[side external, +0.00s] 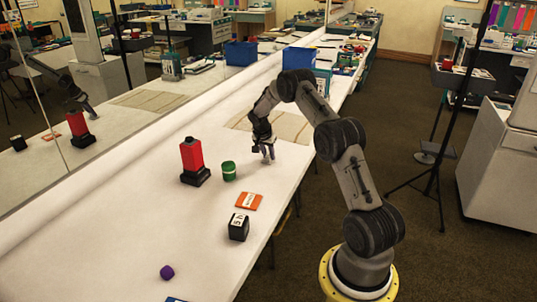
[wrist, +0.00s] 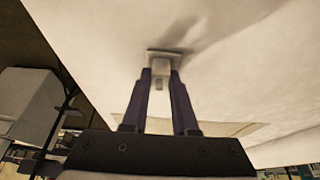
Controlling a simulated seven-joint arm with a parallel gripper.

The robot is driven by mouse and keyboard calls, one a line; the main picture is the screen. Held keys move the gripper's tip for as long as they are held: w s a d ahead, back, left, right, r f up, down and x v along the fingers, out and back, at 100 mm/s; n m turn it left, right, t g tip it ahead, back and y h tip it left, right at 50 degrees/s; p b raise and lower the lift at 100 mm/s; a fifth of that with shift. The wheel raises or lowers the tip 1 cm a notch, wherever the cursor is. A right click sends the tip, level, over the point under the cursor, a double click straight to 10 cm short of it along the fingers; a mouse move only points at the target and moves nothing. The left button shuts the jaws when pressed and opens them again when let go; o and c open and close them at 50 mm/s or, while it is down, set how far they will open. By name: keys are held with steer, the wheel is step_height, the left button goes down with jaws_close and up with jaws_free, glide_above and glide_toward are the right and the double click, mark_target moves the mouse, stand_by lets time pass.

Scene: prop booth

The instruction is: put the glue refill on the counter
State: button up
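My gripper (wrist: 161,78) points down over the white counter (side external: 120,235); it also shows in the side view (side external: 265,154), right of the green tub. Its two dark purple fingers stand either side of a small pale block (wrist: 160,68) with a wider flat end, which fills the gap between the tips. This pale block looks like the glue refill, though I see no label. In the side view it is too small to make out. A shadow lies on the counter close by the tips; I cannot tell whether the block touches the counter.
A red bottle-like thing on a black base (side external: 193,162), a green tub (side external: 229,171), an orange card (side external: 248,201), a black labelled cube (side external: 239,227) and a purple lump (side external: 167,272) stand on the counter. A mirror runs along its left side. The near left counter is clear.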

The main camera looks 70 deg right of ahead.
steer(key=o, duration=0.4)
steer(key=a+r+n+t, duration=0.1)
steer(key=a+r+n, duration=0.1)
steer(key=a+r, duration=0.65)
steer(key=a+r+n, duration=0.1)
steer(key=a+r, duration=0.4)
steer(key=r, duration=0.6)
steer(key=s+a+r+n+t+y, duration=0.1)
steer(key=s+a+r+n, duration=0.1)
steer(key=a+r, duration=0.35)
steer(key=s+a+r+n+t, duration=0.1)
steer(key=s+a+r+n, duration=0.15)
steer(key=a, duration=0.55)
steer(key=s+a+n+t+y, duration=0.1)
steer(key=s+a+n, duration=0.2)
steer(key=s+a, duration=0.3)
steer(key=s+a+n+y, duration=0.1)
steer(key=s+a+n, duration=0.3)
steer(key=s, duration=0.3)
steer(key=s+a+n+t+y, duration=0.1)
steer(key=s+a+n, duration=0.2)
steer(key=s+a, duration=0.4)
steer(key=shift+s+a+f+n+t, duration=0.15)
steer(key=shift+a+f+n+t, duration=0.1)
steer(key=shift+a+t, duration=0.1)
